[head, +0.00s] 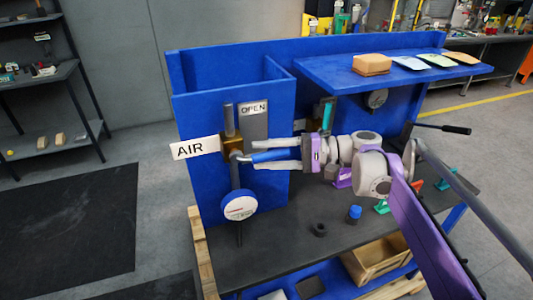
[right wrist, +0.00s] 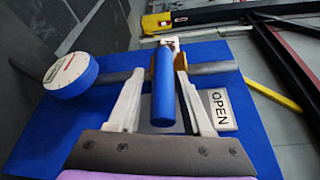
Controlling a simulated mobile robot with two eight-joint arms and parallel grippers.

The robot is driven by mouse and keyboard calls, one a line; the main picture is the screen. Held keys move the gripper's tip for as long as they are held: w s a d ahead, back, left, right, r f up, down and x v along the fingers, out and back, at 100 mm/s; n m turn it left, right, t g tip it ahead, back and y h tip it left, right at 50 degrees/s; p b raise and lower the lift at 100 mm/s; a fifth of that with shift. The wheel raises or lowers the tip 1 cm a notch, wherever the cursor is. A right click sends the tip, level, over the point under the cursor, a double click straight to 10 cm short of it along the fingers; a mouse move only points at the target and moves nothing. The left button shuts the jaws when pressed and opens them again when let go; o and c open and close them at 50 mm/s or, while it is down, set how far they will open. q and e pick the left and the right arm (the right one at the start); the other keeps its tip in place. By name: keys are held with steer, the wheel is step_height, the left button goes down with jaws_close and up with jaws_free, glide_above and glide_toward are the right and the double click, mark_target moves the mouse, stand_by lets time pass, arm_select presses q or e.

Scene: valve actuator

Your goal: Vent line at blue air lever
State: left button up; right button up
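The blue air lever (head: 272,156) sticks out to the right from a brass valve (head: 236,143) on a vertical grey pipe. The AIR label (head: 195,147) is left of the valve, and the OPEN label (head: 254,108) is above and right of it. My right gripper (head: 256,155) is open, with one finger above the lever and one below. In the right wrist view, the blue lever (right wrist: 163,95) lies between the two fingers (right wrist: 160,82), with gaps along both sides. Fingertip contact is unclear. My left gripper is not in view.
A round white-faced gauge (head: 239,206) sits on the pipe below the valve. A blue shelf (head: 330,72) holds a tan block (head: 371,64) and several packets. The dark bench top (head: 270,245) carries a blue-capped part (head: 354,213) and a small dark ring (head: 319,230).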

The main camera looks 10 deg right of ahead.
steer(key=shift+d+r, duration=0.1)
steer(key=v, duration=1)
steer(key=shift+s+d, duration=0.1)
steer(key=shift+d, duration=0.2)
